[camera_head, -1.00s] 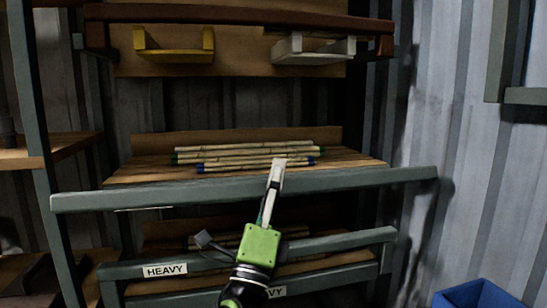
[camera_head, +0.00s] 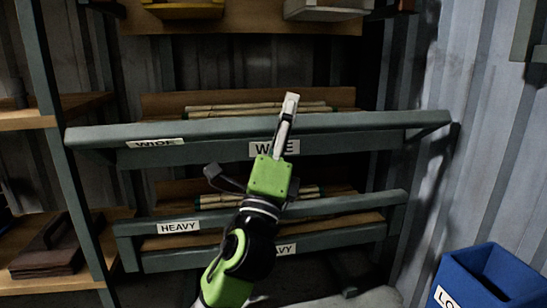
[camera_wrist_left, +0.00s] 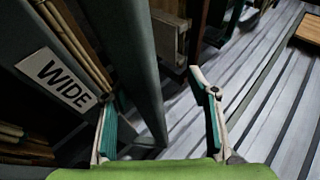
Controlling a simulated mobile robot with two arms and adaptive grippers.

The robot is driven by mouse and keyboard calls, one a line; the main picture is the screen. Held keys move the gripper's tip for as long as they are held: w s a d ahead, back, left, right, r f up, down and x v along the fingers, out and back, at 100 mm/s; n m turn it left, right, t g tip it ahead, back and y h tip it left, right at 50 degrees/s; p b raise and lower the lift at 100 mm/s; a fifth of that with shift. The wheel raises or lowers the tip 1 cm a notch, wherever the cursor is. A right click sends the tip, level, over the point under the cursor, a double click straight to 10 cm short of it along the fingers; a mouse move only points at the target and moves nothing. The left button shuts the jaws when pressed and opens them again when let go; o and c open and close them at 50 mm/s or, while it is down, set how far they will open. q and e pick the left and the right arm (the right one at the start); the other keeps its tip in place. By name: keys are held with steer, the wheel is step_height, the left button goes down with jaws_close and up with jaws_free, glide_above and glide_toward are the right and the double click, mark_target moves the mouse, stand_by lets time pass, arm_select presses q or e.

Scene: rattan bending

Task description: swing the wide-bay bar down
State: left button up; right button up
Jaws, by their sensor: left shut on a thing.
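The wide-bay bar (camera_head: 370,122) is a long grey-green rail across the front of the middle shelf. It lies roughly level and hides the front of the poles (camera_head: 250,108) behind it. In the left wrist view the bar (camera_wrist_left: 135,65) runs between the two fingers of the gripper (camera_wrist_left: 152,95). A WIDE label (camera_head: 274,148) shows on the shelf front below the bar, and also in the wrist view (camera_wrist_left: 58,81). My right gripper is not in view.
A similar heavy-bay bar (camera_head: 350,205) crosses the shelf below, with a HEAVY label (camera_head: 178,227). A blue bin (camera_head: 490,280) stands on the floor at the right. Corrugated walls close the back and right.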

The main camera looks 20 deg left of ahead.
arm_select(q)
steer(key=a+b+v, duration=0.1)
steer(key=b+v, duration=0.3)
steer(key=v, duration=1.1)
steer(key=shift+d, duration=0.3)
stand_by(0.4)
steer(key=shift+s, duration=0.1)
stand_by(0.4)
